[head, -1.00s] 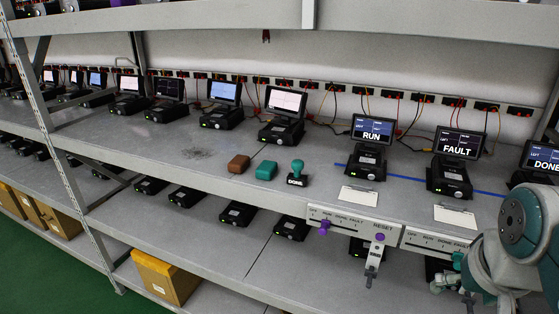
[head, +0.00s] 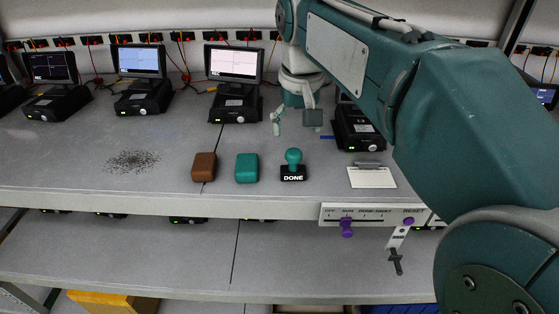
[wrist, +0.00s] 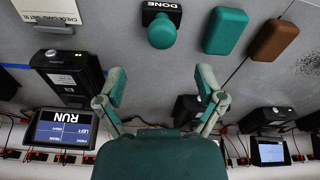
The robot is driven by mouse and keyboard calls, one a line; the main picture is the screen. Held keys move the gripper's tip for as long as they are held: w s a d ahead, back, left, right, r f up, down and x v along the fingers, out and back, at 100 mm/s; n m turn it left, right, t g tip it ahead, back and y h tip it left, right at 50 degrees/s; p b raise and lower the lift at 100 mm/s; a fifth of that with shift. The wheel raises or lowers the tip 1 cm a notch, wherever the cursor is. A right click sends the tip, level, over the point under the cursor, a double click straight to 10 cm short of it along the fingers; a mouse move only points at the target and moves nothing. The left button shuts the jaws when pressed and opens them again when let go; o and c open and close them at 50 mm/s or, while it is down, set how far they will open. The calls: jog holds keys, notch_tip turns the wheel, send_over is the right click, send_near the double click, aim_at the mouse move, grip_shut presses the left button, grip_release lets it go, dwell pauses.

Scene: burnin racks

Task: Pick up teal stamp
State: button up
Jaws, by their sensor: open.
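The teal stamp (head: 293,160) stands upright on the shelf, with a round teal knob on a black base marked DONE. In the wrist view the stamp (wrist: 162,30) is at the top centre, beyond the fingertips. My gripper (head: 297,122) is open and empty above the shelf, behind the stamp in the head view. In the wrist view my gripper (wrist: 161,85) shows two spread fingers with nothing between them.
A teal block (head: 246,168) and a brown block (head: 204,167) lie left of the stamp. A white card (head: 371,178) lies to its right, above a switch panel (head: 372,215) on the shelf edge. Devices with screens (head: 234,85) line the back. Dark specks (head: 133,161) mark the shelf at left.

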aim_at(294, 150)
notch_tip(294, 150, down, 6)
jog(key=shift+a+r, duration=0.1)
jog(key=shift+w+f, duration=0.1)
jog(key=shift+f, duration=0.25)
jog(key=shift+a+f, duration=0.1)
jog(key=shift+a, duration=0.1)
jog(key=shift+d, duration=0.1)
grip_shut()
